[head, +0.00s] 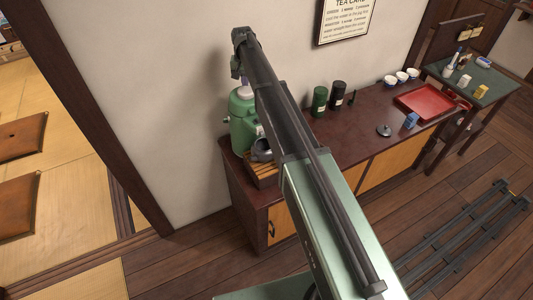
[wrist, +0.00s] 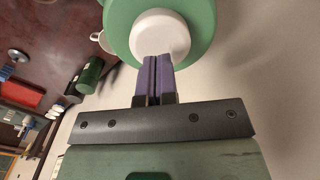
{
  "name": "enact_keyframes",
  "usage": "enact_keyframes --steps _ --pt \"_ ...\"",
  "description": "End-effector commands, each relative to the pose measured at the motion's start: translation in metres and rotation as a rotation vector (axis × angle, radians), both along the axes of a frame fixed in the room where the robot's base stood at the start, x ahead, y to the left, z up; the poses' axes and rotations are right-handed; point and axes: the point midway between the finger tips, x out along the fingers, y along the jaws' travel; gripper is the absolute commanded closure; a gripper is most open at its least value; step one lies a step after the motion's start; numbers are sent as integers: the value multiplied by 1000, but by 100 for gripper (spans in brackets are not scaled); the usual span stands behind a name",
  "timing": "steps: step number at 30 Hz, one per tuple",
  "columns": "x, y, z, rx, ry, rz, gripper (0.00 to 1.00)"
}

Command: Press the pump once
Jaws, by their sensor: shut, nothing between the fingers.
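The pump pot is a green vessel (head: 242,130) at the left end of the brown cabinet, with a white pump top (head: 244,91). In the wrist view the white pump top (wrist: 160,32) is a round disc on the green lid (wrist: 203,25). My gripper (wrist: 154,58) is shut and empty, its two purple fingers side by side. The fingertips overlap the lower edge of the white top in the wrist view; I cannot tell whether they touch it. In the head view my arm hides part of the pot, and the fingertips are hard to make out.
Green (head: 319,101) and black (head: 337,95) canisters stand right of the pot. The wall (head: 180,80) is close behind the pot.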

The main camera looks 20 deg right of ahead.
Motion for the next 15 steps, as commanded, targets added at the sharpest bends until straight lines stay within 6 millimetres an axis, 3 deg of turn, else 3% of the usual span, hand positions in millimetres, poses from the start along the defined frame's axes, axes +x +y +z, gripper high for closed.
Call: enact_keyframes --steps 15 --pt "0 0 -14 0 0 0 100"
